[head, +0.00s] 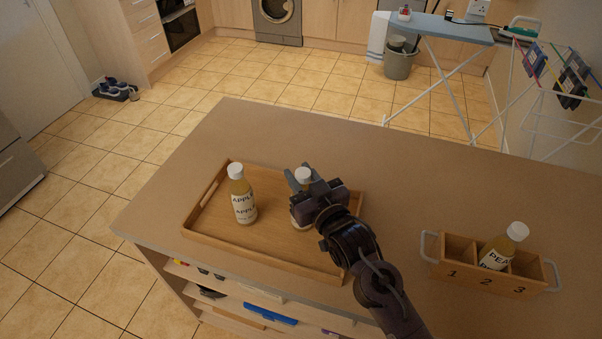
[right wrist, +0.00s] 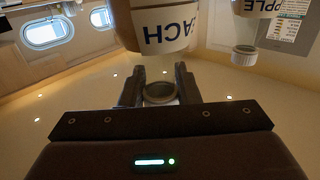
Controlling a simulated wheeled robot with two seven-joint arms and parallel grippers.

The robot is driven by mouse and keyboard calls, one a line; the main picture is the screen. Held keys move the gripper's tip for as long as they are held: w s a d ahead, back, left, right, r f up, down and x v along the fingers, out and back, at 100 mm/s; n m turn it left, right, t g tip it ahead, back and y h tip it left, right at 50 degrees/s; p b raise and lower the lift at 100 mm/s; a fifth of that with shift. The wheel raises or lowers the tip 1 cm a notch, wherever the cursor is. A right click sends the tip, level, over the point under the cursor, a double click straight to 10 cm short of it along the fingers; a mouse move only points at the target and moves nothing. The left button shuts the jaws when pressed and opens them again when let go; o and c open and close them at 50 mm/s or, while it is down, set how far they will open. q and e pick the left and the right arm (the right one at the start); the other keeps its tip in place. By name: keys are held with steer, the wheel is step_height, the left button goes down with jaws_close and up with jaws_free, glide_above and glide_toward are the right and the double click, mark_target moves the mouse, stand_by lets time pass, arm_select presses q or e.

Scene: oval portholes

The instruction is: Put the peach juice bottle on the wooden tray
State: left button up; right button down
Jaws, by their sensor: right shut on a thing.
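The peach juice bottle (head: 297,212) is upright over the right part of the wooden tray (head: 262,250). Its label, partly cut off, reads "EACH" in the right wrist view (right wrist: 165,30). My right gripper (head: 303,182) is shut on this bottle near its cap, coming from the right. The arm hides part of the bottle, and I cannot tell whether its base touches the tray. An apple juice bottle (head: 242,197) stands upright on the tray to the left, apart from the peach bottle. My left gripper is not in view.
A wooden caddy (head: 486,282) with compartments numbered 1, 2 and 3 stands at the right of the counter (head: 400,190). A pear juice bottle (head: 497,253) leans in its middle compartment. The counter behind the tray is clear. An ironing board (head: 440,28) stands beyond.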

steer(key=c, duration=1.5)
jaws_free()
steer(key=shift+f, duration=0.15)
steer(key=o, duration=0.4)
steer(key=shift+r, duration=0.25)
steer(key=shift+b+v, duration=1.55)
steer(key=shift+v, duration=4.5)
steer(key=shift+f, duration=0.1)
